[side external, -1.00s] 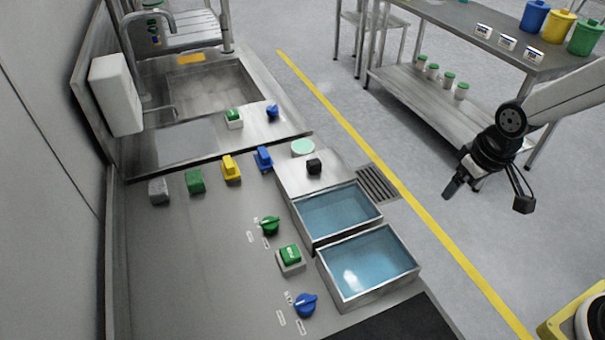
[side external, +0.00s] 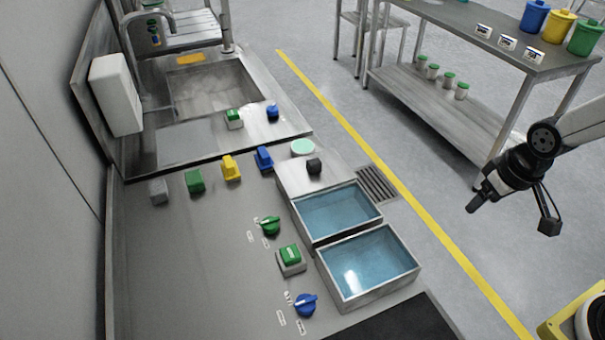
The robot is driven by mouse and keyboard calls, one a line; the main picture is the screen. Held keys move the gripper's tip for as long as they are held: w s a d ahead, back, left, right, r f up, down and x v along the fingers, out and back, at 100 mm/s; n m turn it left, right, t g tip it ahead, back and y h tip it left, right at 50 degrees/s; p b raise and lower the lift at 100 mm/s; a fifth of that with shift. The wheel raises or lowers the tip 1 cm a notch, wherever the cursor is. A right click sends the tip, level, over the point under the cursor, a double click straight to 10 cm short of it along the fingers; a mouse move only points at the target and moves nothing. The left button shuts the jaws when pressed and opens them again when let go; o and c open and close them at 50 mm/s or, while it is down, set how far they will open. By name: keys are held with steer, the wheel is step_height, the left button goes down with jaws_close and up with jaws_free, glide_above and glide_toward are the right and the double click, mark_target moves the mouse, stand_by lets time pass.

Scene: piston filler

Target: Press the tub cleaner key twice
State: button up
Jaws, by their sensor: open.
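A green square key (side external: 290,255) on a pale base sits on the counter beside two blue-filled tubs, the upper tub (side external: 338,212) and the lower tub (side external: 368,266). A second green key (side external: 234,117) on a white base stands by the sink. The labels are too small to read, so I cannot tell which is the tub cleaner key. My gripper (side external: 474,203) is at the right, above the floor beyond the yellow line, well away from both keys. It is open, with nothing visible in it.
A green knob (side external: 270,225) and a blue knob (side external: 306,304) flank the nearer key. Several coloured blocks, including a yellow one (side external: 231,169), line the counter's back. A dark knob (side external: 314,166) stands above the tubs. A shelf table (side external: 452,45) is at upper right.

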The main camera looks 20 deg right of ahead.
jaws_close()
stand_by(1.5)
